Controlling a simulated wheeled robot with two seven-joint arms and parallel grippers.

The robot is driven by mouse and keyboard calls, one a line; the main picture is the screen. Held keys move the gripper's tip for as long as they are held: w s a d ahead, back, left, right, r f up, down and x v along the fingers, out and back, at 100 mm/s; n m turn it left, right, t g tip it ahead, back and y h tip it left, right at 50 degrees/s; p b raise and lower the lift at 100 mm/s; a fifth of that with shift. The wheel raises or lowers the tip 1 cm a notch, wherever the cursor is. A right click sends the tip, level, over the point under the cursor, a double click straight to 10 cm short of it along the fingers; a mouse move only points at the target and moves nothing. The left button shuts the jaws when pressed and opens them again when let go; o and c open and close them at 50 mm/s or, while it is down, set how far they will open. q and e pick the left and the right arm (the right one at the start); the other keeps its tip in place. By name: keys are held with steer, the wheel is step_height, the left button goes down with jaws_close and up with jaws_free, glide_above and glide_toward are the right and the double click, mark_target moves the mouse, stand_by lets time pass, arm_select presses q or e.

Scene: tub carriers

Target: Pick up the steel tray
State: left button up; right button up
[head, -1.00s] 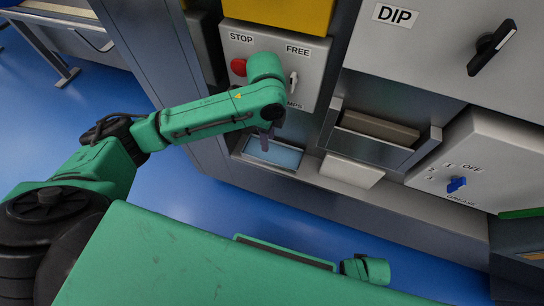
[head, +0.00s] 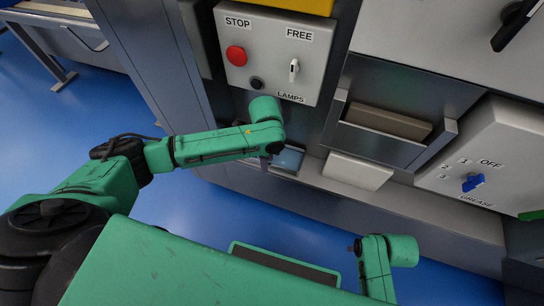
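A grey metal open-topped tray or holder (head: 365,146) juts from the wall unit at right of centre, with a flat brown-grey block (head: 390,121) in it. I cannot tell for certain that it is the steel tray.
A control box (head: 270,50) with a red stop button (head: 236,55) and switches hangs just above my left wrist. A pale block (head: 357,171) lies on the ledge. A grease box (head: 490,150) with a blue knob (head: 473,182) stands at right.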

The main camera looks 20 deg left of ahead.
arm_select(q)
jaws_close()
steer(key=shift+r, duration=0.1)
stand_by(1.2)
